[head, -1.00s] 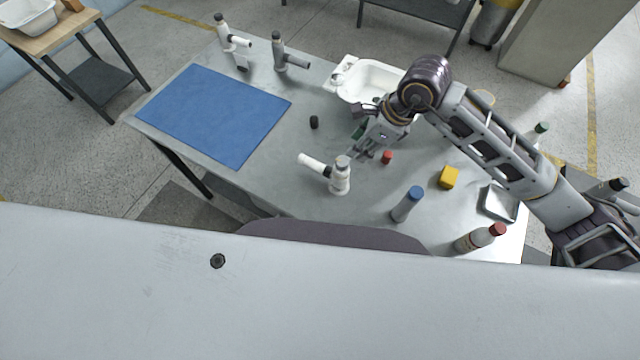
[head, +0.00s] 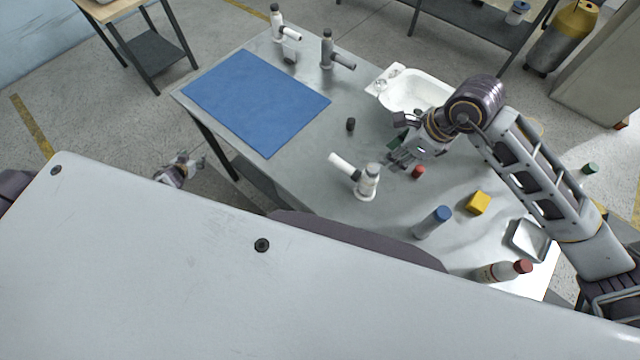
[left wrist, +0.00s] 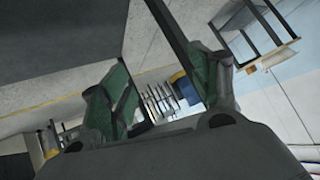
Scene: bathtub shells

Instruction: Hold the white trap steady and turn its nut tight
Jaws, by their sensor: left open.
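The near white trap (head: 367,186) stands upright on the grey table, its white side pipe pointing up and left. A greyish nut (head: 372,169) sits at its top. My right gripper (head: 397,160) is over the table just right of and behind this trap, apart from it; its finger gap is too small to judge. My left gripper (head: 199,161) is off the table, past its left front edge. The left wrist view shows its green-padded fingers (left wrist: 160,88) spread with nothing between them. Another white trap (head: 283,30) and a grey one (head: 330,55) stand at the back.
A blue mat (head: 256,103) covers the table's left part. A white basin (head: 415,92), black cap (head: 351,124), red cap (head: 418,172), yellow block (head: 478,203), blue-capped bottle (head: 433,222), red-capped bottle (head: 503,271) and metal tray (head: 528,240) stand around the right side.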

